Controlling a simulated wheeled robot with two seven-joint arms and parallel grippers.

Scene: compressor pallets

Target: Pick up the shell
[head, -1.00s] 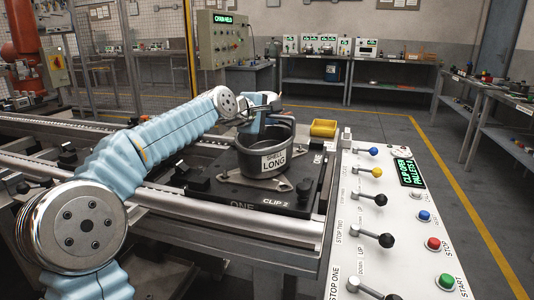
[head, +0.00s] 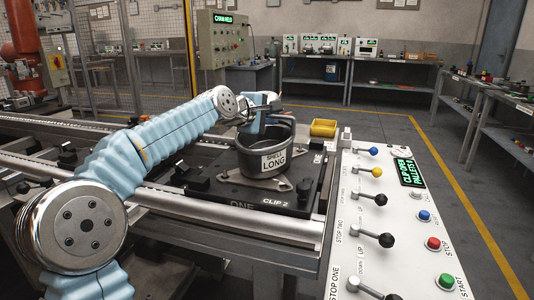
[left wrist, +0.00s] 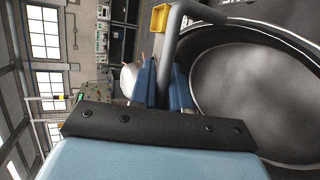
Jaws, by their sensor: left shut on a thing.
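The shell (head: 266,156) is a dark grey, open-topped round vessel with a white label reading "SHELL LONG". It stands upright on the black pallet (head: 240,190) marked "ONE" and "CLIP 2". My left gripper (head: 257,108) is at the shell's far rim, shut on a part of it. In the left wrist view the blue fingers (left wrist: 163,85) close by a grey bent bar, next to the shell's open mouth (left wrist: 255,90). The exact contact is partly hidden. My right gripper is not in view.
A control panel (head: 390,230) with several levers and buttons stands at the right; its display reads "CLIP OPEN PALLET". A yellow bin (head: 323,128) sits behind the pallet's right side. Conveyor rails (head: 230,228) run along the pallet.

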